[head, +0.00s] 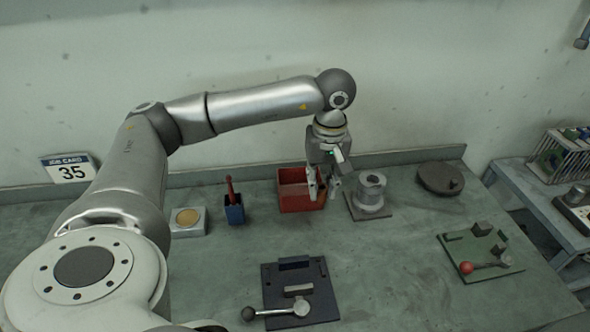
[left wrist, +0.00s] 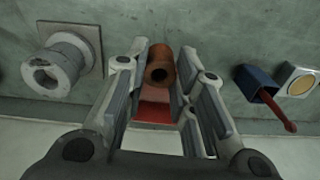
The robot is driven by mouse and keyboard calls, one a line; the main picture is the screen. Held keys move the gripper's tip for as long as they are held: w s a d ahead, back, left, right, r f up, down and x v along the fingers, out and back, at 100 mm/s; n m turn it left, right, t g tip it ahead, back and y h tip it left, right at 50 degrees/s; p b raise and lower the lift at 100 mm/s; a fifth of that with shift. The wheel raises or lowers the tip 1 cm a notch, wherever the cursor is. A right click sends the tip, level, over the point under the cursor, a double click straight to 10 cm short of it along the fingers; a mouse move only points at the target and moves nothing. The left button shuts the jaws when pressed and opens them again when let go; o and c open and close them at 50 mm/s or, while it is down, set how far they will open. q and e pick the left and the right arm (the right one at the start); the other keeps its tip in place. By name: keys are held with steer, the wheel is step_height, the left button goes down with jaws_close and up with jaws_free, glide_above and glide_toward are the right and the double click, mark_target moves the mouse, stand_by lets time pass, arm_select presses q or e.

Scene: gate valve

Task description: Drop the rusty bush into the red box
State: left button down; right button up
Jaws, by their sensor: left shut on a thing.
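The rusty bush (left wrist: 160,66), a short brown hollow cylinder, sits between the fingertips of my left gripper (left wrist: 161,75) in the left wrist view. My left gripper (head: 323,190) is shut on it. In the head view I cannot make out the bush at the fingers. The red box (head: 292,205) is an open-topped bin at the back of the bench. My left gripper hangs at its right side, with the fingers partly overlapping its right edge. The box also shows behind the bush in the left wrist view (left wrist: 155,112). My right gripper is not in view.
A grey flanged cylinder (head: 370,192) on a plate stands just right of the box. Left are a blue holder (head: 234,214) with a red-handled tool and a block with a brass disc (head: 187,217). A dark lever fixture (head: 268,282) lies in front. A green fixture (head: 472,247) is right.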

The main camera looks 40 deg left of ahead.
arm_select(q)
steer(key=w+a+r+n+p, duration=0.1)
steer(key=w+a+r+n, duration=0.15)
steer(key=a, duration=0.25)
steer(key=w+a+r+n+p, duration=0.1)
steer(key=a+r+n, duration=0.25)
steer(key=a, duration=0.25)
step_height(320, 180, down, 6)
steer(key=b, duration=0.5)
steer(key=shift+f+n, duration=0.25)
steer(key=shift+n, duration=0.05)
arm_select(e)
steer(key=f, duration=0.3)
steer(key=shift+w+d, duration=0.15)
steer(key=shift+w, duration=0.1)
arm_select(q)
steer(key=shift+a, duration=0.1)
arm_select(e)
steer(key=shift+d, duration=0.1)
arm_select(q)
steer(key=c, duration=1.1)
jaws_free()
steer(key=shift+c, duration=0.2)
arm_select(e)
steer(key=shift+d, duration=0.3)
arm_select(q)
step_height(320, 180, up, 12)
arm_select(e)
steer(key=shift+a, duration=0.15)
